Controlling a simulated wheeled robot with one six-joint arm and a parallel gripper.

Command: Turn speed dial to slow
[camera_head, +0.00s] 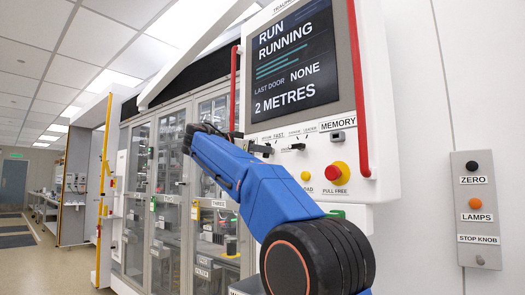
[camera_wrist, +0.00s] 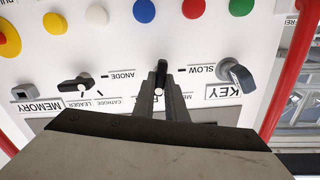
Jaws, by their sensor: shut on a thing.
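The speed dial (camera_wrist: 161,72) is a black knob on the white panel, in the upper middle of the wrist view, which shows the panel upside down. My gripper (camera_wrist: 160,88) is shut on it, with a finger on each side. The knob's long end points up in that view, away from the display. The SLOW label (camera_wrist: 202,70) is just right of the dial, with a short tick between them. In the head view, my gripper (camera_head: 256,148) is at the panel below the display, and a FAST label (camera_head: 278,136) shows nearby; the dial is mostly hidden there.
A second black dial (camera_wrist: 76,84) with ANODE and CATHODE labels is left of my gripper. A key switch (camera_wrist: 236,74) is close on the right. Coloured buttons and a red-and-yellow stop knob (camera_head: 337,173) are on the same panel. Red rails (camera_head: 358,90) flank it.

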